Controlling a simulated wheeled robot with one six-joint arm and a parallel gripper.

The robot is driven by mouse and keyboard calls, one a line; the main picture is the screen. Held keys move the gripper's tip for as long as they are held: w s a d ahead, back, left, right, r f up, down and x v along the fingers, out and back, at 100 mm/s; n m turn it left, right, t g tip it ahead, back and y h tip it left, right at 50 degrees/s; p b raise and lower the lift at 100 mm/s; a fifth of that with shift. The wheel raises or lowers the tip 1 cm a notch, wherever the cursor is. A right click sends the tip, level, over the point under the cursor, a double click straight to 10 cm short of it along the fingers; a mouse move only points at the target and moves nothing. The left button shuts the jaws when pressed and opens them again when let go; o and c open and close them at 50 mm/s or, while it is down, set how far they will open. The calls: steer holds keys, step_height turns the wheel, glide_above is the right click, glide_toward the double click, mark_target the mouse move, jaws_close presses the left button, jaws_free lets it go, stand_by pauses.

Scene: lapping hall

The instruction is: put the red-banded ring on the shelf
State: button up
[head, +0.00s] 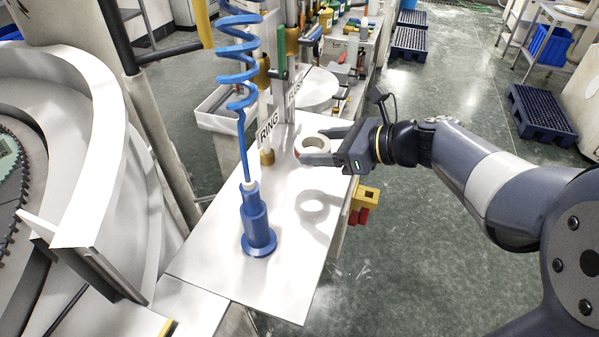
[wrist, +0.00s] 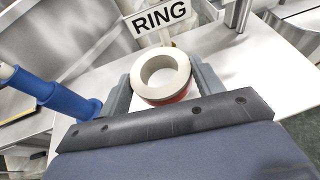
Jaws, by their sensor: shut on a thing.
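My gripper (head: 316,146) is shut on the red-banded ring (head: 303,149), a pale thick ring held level above a white surface. Its shadow falls on the surface below, apart from it. In the wrist view the ring (wrist: 183,84) sits between the two fingers, its open hole facing up and a red band showing on its near side. A white shelf-like top (head: 215,260) lies under the gripper. A sign reading RING (head: 268,129) stands at its back; the sign also shows in the wrist view (wrist: 160,17).
A large round machine (head: 75,120) is at left. The top's near part is clear.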

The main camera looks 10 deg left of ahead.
mark_target(320, 184)
steer(key=shift+f, duration=3.6)
steer(key=shift+f+b, duration=0.2)
steer(key=shift+b, duration=0.15)
steer(key=o, duration=1.1)
steer(key=shift+r, duration=0.1)
steer(key=shift+r+p, duration=0.25)
steer(key=shift+p, duration=0.05)
steer(key=b+v, duration=0.1)
steer(key=v, duration=1.1)
steer(key=shift+f, duration=0.2)
